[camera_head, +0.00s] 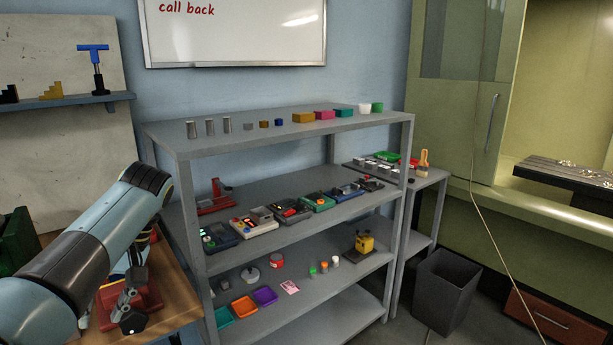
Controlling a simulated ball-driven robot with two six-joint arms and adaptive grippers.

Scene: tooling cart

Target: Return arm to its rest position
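My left arm comes in from the left, bends at a black joint and reaches down behind its own forearm. My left gripper (128,298) shows small and dark, low at the left, in front of or over a red vise-like tool (148,294) on a wooden bench top (180,302). I cannot tell if it touches the tool, or if its fingers are open or shut. The forearm hides part of the wrist. My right arm and gripper are not in view.
A grey shelf unit (290,136) holds blocks, cylinders, devices and coloured trays close right of the arm. A dark bin (445,290) stands on the floor by a side table (435,178). A green cabinet (465,90) is at right. A green object (18,240) sits at far left.

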